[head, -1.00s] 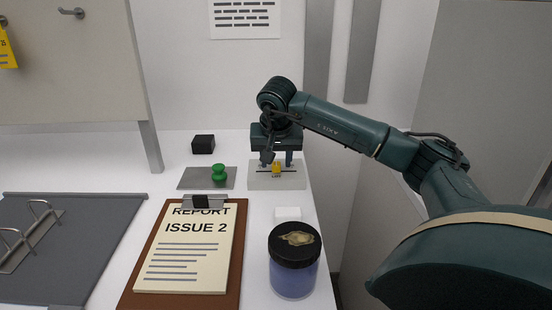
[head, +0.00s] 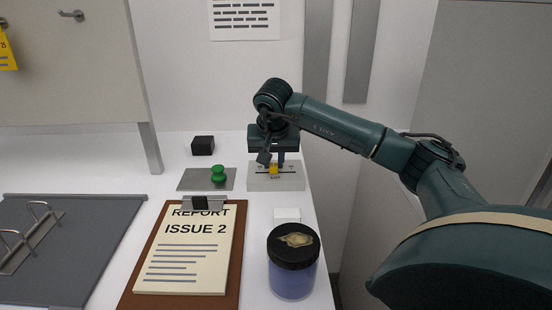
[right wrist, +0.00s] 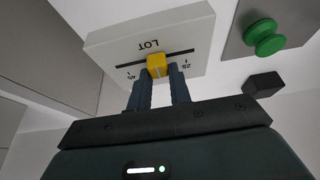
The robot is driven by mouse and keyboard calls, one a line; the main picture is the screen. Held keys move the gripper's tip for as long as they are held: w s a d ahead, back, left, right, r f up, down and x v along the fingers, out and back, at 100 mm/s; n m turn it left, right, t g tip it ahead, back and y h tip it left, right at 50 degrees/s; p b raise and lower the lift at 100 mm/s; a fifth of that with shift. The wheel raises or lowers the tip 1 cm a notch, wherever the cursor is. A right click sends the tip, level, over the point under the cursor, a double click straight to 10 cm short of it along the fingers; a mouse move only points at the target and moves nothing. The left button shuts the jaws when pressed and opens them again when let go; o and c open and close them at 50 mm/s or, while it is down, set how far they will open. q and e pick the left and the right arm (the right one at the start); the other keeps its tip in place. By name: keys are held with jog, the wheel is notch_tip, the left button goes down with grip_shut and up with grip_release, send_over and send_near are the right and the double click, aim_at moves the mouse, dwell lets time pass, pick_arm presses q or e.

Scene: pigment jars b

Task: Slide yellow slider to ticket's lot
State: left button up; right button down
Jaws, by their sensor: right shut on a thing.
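The yellow slider (head: 273,169) sits near the middle of the dark slot on a pale slider plate (head: 292,184) at the back right of the bench. In the right wrist view the plate (right wrist: 105,45) reads "LOT" upside down, with a scale number near each end of the slot. My right gripper (head: 276,161) points down and is shut on the yellow slider (right wrist: 156,60), one finger on each side. A yellow ticket (head: 7,50) hangs at the far left, cut by the picture edge, mostly unreadable. My left gripper is out of view.
A green knob (head: 218,173) on a grey plate and a black block (head: 203,145) are left of the slider plate. A dark-lidded jar (head: 292,270), a white block (head: 287,214), a clipboard (head: 240,255) and a grey binder (head: 85,235) are nearer. The bench's right edge is close.

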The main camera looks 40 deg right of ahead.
jog(key=w+a, duration=0.1)
jog(key=w+a+p, duration=0.1)
jog(key=a, duration=0.1)
jog(key=shift+w+r, duration=0.15)
jog(key=shift+w, duration=0.15)
jog(key=c, duration=1.3)
grip_release()
jog(key=shift+a, duration=0.1)
jog(key=v, duration=1.3)
jog(key=shift+w, duration=0.1)
